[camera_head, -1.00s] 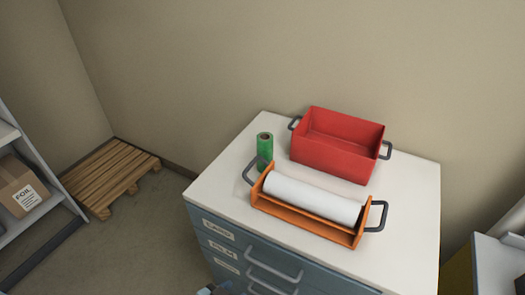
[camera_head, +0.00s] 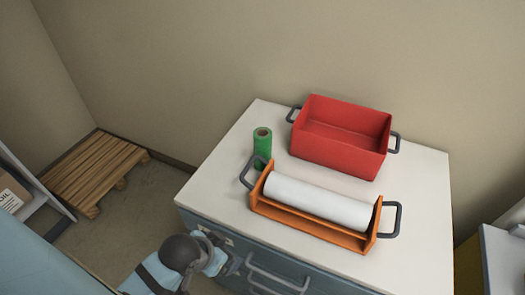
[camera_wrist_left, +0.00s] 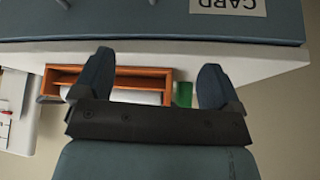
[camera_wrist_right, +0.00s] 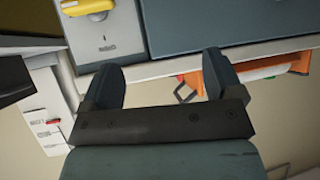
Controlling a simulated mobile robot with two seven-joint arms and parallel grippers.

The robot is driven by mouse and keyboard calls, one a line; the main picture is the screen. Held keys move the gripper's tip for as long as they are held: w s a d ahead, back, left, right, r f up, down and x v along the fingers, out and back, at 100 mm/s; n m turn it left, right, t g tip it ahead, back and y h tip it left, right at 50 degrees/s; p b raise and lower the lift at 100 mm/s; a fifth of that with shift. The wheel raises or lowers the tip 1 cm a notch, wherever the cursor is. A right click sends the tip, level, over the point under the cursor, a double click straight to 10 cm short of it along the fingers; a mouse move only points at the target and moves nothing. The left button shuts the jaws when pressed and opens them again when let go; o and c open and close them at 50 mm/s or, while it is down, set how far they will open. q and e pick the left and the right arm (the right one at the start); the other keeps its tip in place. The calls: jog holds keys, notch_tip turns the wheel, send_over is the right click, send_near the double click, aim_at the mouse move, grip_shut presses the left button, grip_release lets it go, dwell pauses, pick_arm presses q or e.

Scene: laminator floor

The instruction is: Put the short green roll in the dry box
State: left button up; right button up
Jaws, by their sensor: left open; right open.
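The short green roll (camera_head: 262,150) stands upright on the white cabinet top (camera_head: 225,185), at the left end of the orange cradle. In the left wrist view the green roll (camera_wrist_left: 183,93) shows beyond my fingers, near the right one. A red open box (camera_head: 335,150) with dark side handles stands at the back of the top and looks empty; no label shows, so I cannot tell whether it is the dry box. My left gripper (camera_wrist_left: 152,82) is open and empty, in front of the cabinet, apart from the roll. My right gripper (camera_wrist_right: 163,80) is open and empty.
The orange cradle (camera_head: 310,228) holds a long white roll (camera_head: 318,202) and has raised dark handles, the left one close to the green roll. Drawer handles (camera_head: 275,280) stick out in front. A wooden pallet (camera_head: 95,170) lies on the floor at left.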

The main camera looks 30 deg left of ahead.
pick_arm(q)
notch_tip(320, 180, up, 2)
jog(key=a, duration=0.2)
jog(key=m+t+h, duration=0.4)
jog(key=t+h, duration=0.2)
send_near(255, 138)
jog(key=x, duration=0.7)
jog(key=shift+a+f+p, duration=0.1)
jog(key=shift+f+p, duration=0.2)
jog(key=shift+p, duration=0.1)
jog(key=p+x, duration=0.1)
jog(key=x, duration=0.4)
jog(key=shift+w, duration=0.25)
jog(key=shift+w+d+f+p, duration=0.2)
jog(key=shift+w+f+p, duration=0.05)
jog(key=shift+w+p, duration=0.05)
jog(key=shift+y, duration=0.3)
jog(key=shift+c, duration=0.2)
jog(key=c, duration=1.5)
